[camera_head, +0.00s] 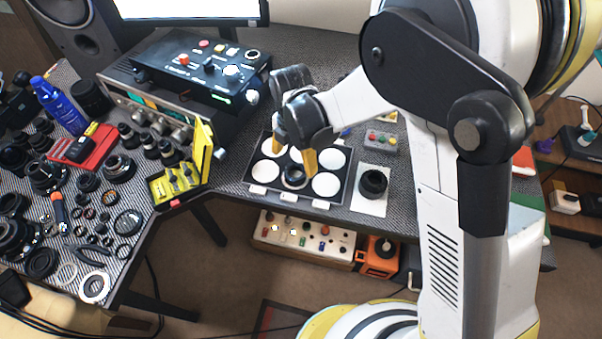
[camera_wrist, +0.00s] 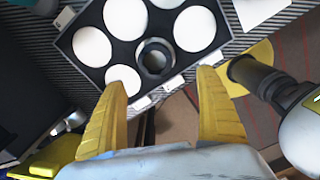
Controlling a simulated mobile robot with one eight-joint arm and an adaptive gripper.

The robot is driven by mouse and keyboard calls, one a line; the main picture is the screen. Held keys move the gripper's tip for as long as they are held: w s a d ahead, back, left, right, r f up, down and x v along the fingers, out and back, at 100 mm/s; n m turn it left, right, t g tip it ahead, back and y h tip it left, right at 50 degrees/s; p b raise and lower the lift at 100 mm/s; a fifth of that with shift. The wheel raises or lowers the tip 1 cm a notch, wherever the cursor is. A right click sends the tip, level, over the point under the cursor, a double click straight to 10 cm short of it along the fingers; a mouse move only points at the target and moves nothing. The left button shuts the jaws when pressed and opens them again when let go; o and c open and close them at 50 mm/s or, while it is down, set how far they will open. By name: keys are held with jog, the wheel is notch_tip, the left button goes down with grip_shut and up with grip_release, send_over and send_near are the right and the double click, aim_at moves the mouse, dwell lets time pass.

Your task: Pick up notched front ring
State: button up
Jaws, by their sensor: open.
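A dark ring with a paler rim (camera_head: 294,177) sits on the front middle spot of a black tray with round white pads (camera_head: 250,180). The ring also shows in the wrist view (camera_wrist: 155,60), near the tray's edge; I cannot make out notches on it. A silver ring with cut-outs (camera_head: 95,287) lies on the left desk's front corner. My gripper (camera_head: 295,156) is over the tray with yellow fingers pointing down, open and empty. In the wrist view my gripper (camera_wrist: 162,78) has its fingers spread, with the dark ring ahead of the gap between them.
A black lens part (camera_head: 374,183) stands on a white sheet right of the tray. A yellow holder (camera_head: 175,182) and many loose lens parts crowd the left desk. A control box (camera_head: 205,68) stands behind the tray. The desk's front edge is close to the tray.

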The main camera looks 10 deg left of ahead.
jog(key=b, duration=0.1)
send_over(295, 177)
jog(key=s, duration=0.1)
notch_tip(295, 177, down, 4)
jog(key=shift+f, duration=0.2)
jog(key=f+b, duration=0.2)
jog(key=f, duration=0.1)
jog(key=w+f+b, duration=0.1)
jog(key=f, duration=0.1)
jog(key=shift+f, duration=0.1)
jog(key=shift+s, duration=0.1)
jog(key=shift+c, duration=0.2)
jog(key=c, duration=1.1)
